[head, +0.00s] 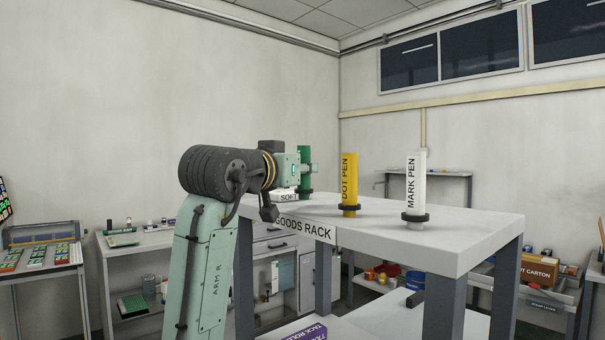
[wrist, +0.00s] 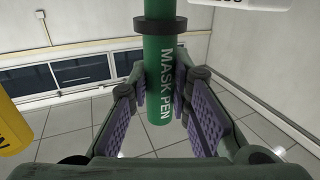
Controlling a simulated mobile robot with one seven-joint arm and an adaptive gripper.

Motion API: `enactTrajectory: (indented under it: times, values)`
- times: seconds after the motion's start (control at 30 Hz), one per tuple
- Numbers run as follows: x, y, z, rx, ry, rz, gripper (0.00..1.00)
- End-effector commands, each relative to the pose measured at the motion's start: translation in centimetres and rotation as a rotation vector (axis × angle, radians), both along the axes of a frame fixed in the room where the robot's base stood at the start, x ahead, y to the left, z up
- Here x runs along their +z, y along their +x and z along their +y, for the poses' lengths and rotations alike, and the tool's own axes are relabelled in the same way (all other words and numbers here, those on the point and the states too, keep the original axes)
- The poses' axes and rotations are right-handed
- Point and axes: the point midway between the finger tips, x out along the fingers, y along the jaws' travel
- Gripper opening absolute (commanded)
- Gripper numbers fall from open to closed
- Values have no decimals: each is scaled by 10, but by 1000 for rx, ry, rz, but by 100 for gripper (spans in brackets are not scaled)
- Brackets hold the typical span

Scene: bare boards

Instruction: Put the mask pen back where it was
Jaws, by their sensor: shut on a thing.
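The green mask pen (wrist: 160,105) is upright between the two purple-padded fingers of my gripper (wrist: 176,92), its black collar beyond the fingers. I cannot tell whether the pen's foot rests on the rack top.
The yellow dot pen (head: 349,180) and white mark pen (head: 415,183) stand on the rack to the right, each with a black collar. The rack top between them is clear. Side tables (head: 140,240) with small goods stand at the left; a carton (head: 538,268) is at the right.

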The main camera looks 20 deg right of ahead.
Motion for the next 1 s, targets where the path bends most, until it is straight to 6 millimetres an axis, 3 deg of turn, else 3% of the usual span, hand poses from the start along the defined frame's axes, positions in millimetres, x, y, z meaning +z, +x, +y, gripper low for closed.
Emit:
enactTrajectory:
  times: [0.13, 0.5, 0.53, 0.8, 1.0]
  values:
    - [-12, 0, 0, 0, -1, -1, 0]
    - [-17, 0, 0, 0, -1, -1, 0]
    - [-17, 0, 0, 0, -1, -1, 19]
    - [-16, 0, 0, 0, 1, -1, 37]
    - [-16, 0, 0, 0, 0, -1, 38]
